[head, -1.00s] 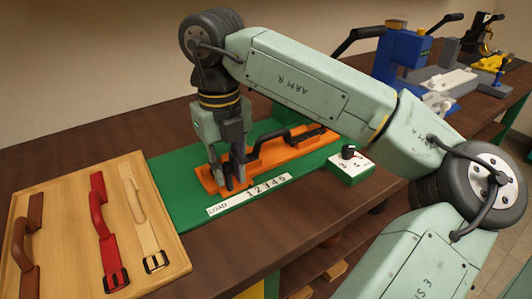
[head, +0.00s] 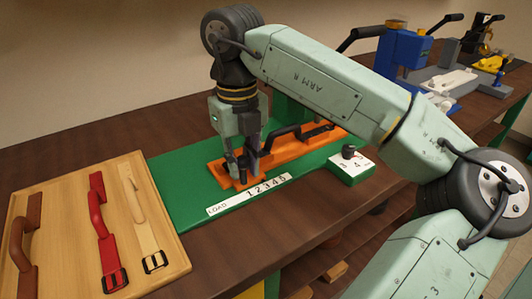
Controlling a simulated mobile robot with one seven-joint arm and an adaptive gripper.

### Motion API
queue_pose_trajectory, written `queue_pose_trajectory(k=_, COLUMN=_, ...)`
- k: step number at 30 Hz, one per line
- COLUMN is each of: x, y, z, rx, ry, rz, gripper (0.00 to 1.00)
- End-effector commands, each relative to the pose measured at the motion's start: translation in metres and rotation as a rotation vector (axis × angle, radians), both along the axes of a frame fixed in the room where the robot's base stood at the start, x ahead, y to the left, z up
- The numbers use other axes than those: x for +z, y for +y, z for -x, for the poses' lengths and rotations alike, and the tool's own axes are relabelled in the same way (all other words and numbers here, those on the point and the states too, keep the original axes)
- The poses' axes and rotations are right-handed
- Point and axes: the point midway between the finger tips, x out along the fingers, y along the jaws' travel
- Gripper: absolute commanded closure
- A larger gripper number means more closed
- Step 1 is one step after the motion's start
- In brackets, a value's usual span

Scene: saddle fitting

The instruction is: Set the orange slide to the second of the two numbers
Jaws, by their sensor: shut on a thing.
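The orange slide (head: 285,154) lies on the green base (head: 175,180), with a black curved handle and a dark strap along its top. My gripper (head: 246,171) points down over the slide's left end and is shut on a part of it; the fingers hide the gripped part. A white scale strip (head: 250,194) marked LOAD and 1 to 5 runs along the base's front edge. The slide's left end sits near the strip's left half, beside the low numbers. I cannot read its exact setting.
A green block with a white top and black knob (head: 348,152) stands right of the slide; its figures are only partly legible. A wooden board (head: 70,215) with brown, red and cream straps lies left. A blue clamp device (head: 402,50) stands behind my arm.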

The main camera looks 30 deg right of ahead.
Motion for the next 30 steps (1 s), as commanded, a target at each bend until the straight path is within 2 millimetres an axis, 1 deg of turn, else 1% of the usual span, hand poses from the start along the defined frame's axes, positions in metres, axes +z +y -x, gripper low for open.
queue_pose_trajectory(k=20, x=0.000, y=-0.023, z=0.000, rx=0.000, ry=0.003, rz=-0.001, gripper=0.96)
queue_pose_trajectory(k=30, x=0.000, y=-0.024, z=0.000, rx=0.000, ry=0.003, rz=0.000, gripper=0.96)
